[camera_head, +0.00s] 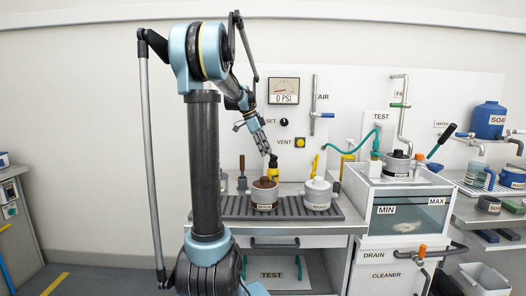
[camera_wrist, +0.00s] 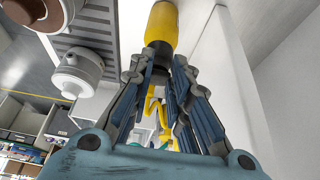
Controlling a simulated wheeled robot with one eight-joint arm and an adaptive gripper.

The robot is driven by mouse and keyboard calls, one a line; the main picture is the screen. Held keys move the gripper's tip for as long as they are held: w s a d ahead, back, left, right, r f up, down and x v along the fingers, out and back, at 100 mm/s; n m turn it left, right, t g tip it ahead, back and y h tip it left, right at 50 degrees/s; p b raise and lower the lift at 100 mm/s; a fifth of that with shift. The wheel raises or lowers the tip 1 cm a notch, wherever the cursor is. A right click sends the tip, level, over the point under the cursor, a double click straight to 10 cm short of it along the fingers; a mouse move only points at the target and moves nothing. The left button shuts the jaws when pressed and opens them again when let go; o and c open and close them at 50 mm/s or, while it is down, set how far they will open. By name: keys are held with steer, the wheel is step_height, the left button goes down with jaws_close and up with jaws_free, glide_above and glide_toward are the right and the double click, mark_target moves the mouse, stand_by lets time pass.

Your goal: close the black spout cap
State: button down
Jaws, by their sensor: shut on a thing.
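A yellow bottle (camera_head: 273,175) stands behind the brown-topped pot in the head view, its lower part hidden by the pot. Its black spout cap (camera_head: 273,161) is on top. In the wrist view the yellow body (camera_wrist: 163,22) runs to the top edge, with the black cap (camera_wrist: 159,54) at its near end. My gripper (camera_head: 269,152) reaches down to the cap from above. In the wrist view its fingertips (camera_wrist: 159,66) lie on both sides of the cap, shut on it. Whether the cap is fully seated cannot be told.
A brown-topped pot (camera_head: 264,196) and a white-topped pot (camera_head: 318,195) stand on the ribbed rack (camera_head: 232,209). A yellow hooked piece (camera_head: 315,166) is right of the bottle. A pressure gauge (camera_head: 284,92) hangs behind, and a washing tank (camera_head: 408,216) stands at right.

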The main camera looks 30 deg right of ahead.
steer(key=shift+w+a+f+g+h, duration=0.25)
steer(key=shift+f+g+h, duration=0.15)
steer(key=shift+h, duration=0.15)
steer(key=shift+w+a+f+g+h, duration=0.15)
steer(key=shift+a+f+g+h, duration=0.2)
steer(key=shift+h, duration=0.2)
steer(key=shift+a+f+g+h, duration=0.1)
steer(key=shift+f+g+h, duration=0.5)
steer(key=shift+h, duration=0.3)
steer(key=c, duration=1.5)
jaws_free()
steer(key=shift+w, duration=0.1)
steer(key=v, duration=1.2)
